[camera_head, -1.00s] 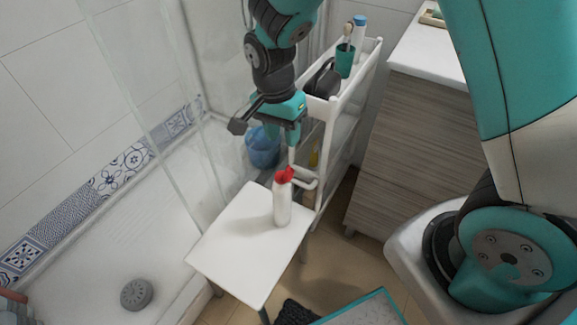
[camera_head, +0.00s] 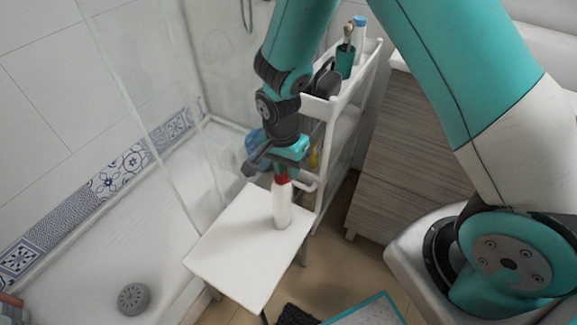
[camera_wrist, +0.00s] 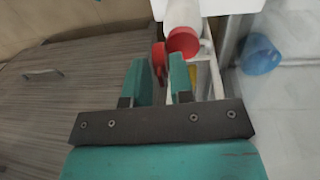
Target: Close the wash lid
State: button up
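The wash bottle (camera_head: 282,206) is white and stands upright on the white stool (camera_head: 235,252). In the wrist view the bottle (camera_wrist: 181,14) shows its red top (camera_wrist: 183,42), with the red lid (camera_wrist: 158,58) swung out to its left, so the lid looks open. My gripper (camera_head: 285,172) points down at the bottle's top. In the wrist view my gripper (camera_wrist: 158,68) has its two teal fingers apart, with the lid at or just beyond the gap between the tips. I cannot tell whether a finger touches the lid.
A white cart (camera_head: 343,105) stands behind the stool, with a teal cup (camera_head: 344,62) and a dark item on top. A blue bucket (camera_wrist: 261,54) is near the cart. A wood-grain cabinet (camera_head: 400,150) is at the right. The glass shower screen (camera_head: 150,110) rises left of the stool.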

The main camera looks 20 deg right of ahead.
grip_shut()
jog(key=shift+r, duration=0.1)
jog(key=g+p, duration=0.1)
jog(key=h+p, duration=0.1)
jog(key=p, duration=0.1)
jog(key=shift+w+a+g, duration=0.35)
jog(key=shift+w+g, duration=0.05)
jog(key=g+h, duration=0.1)
jog(key=w+g+h, duration=0.1)
jog(key=shift+a+f+g+p, duration=0.35)
jog(key=shift+f+g, duration=0.05)
jog(key=shift+w+a+f+g+h+p, duration=0.1)
jog(key=shift+w+g+h+p, duration=0.05)
jog(key=shift+g+h, duration=0.35)
jog(key=shift+w+a+f+g+h+p, duration=0.1)
jog(key=shift+g+h+p, duration=0.05)
jog(key=shift+g+h, duration=0.3)
jog(key=shift+w+f+g+h, duration=0.1)
jog(key=shift+f+g+h, duration=0.05)
jog(key=shift+g+h, duration=0.15)
